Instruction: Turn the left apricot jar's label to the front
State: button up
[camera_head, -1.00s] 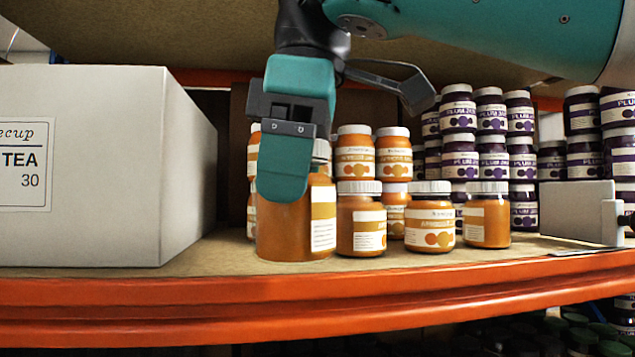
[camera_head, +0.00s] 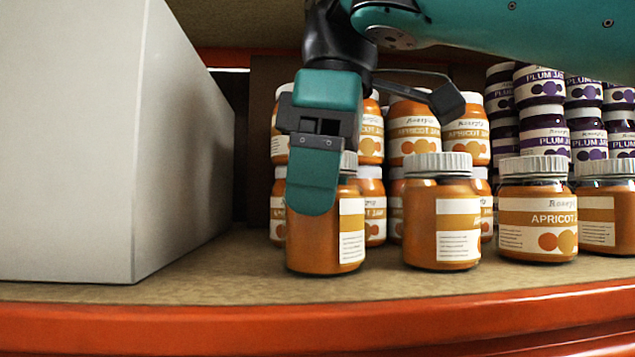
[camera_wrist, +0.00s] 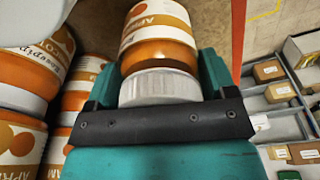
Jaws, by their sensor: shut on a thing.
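The left apricot jar (camera_head: 310,245) is at the left end of the front row in the head view, upright and level with its neighbours. My gripper (camera_head: 320,150) comes from above and is shut on it, one finger covering its upper front. Bare orange faces forward. The label's white text panel (camera_head: 352,230) is at the front right. The wrist view shows the jar's pale lid (camera_wrist: 160,87) between my fingers, with the printed label art (camera_wrist: 155,22) on the body beyond it. I cannot tell whether the jar's base touches the shelf.
A second apricot jar (camera_head: 422,225) stands close on the right, then a third (camera_head: 536,225) with its label forward. Stacked apricot jars (camera_head: 414,130) and plum jars (camera_head: 543,100) stand behind. A big white box (camera_head: 110,150) is at the left. The orange shelf edge (camera_head: 300,325) runs in front.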

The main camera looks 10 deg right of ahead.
jog(key=m+p, duration=0.4)
jog(key=r+m+p, duration=0.1)
jog(key=p, duration=0.1)
jog(key=shift+s+m+t+h, duration=0.1)
jog(key=shift+m+t+h, duration=0.2)
jog(key=shift+m+t, duration=0.1)
jog(key=m+p, duration=0.2)
jog(key=shift+f+m, duration=0.1)
jog(key=shift+m, duration=0.2)
jog(key=shift+f+m+h+p, duration=0.15)
jog(key=shift+m+h+p, duration=0.3)
jog(key=shift+m, duration=0.85)
jog(key=shift+f, duration=0.3)
jog(key=o, duration=1.3)
jog(key=shift+f, duration=0.1)
